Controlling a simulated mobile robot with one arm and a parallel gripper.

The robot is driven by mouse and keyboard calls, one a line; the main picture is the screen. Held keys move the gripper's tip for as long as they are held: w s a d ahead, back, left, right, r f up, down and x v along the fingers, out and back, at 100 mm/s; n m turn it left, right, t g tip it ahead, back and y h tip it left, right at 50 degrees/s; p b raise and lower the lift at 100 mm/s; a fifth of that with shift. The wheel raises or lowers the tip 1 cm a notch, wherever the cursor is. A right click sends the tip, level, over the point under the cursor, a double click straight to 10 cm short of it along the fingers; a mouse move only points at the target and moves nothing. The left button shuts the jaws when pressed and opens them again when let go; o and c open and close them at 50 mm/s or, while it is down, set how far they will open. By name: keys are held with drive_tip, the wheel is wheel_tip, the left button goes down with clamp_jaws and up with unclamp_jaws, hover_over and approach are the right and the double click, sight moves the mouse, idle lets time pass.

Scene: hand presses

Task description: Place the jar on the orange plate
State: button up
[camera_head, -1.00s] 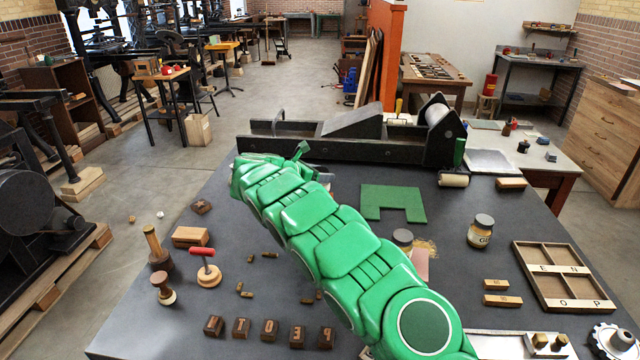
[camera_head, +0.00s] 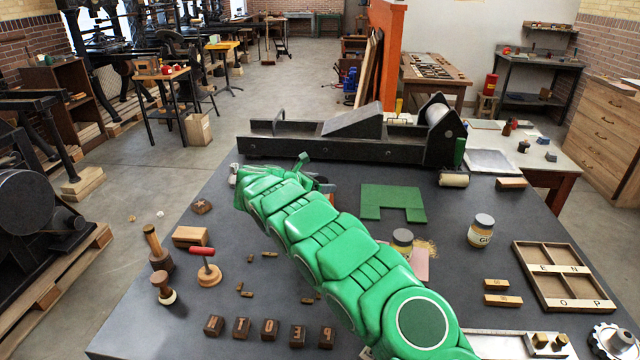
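I cannot make out an orange plate for sure; a small orange-brown patch shows just past the arm's far end, mostly covered. My arm crosses from the bottom right to the upper left.
A long black press (camera_head: 350,138) spans the table's far side. A green U-shaped board (camera_head: 393,200) lies in front of it. A wooden divided tray (camera_head: 563,276) is at right. Stamps, wooden blocks and letter blocks (camera_head: 270,329) occupy the left and front. Bare table lies around the labelled jar.

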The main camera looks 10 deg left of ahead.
drive_tip(key=shift+r, duration=0.1)
drive_tip(key=shift+s+a+r, duration=0.1)
drive_tip(key=shift+s+a, duration=0.05)
drive_tip(key=v, duration=1.1)
drive_tip(key=shift+s+a, duration=0.2)
drive_tip(key=shift+s, duration=0.05)
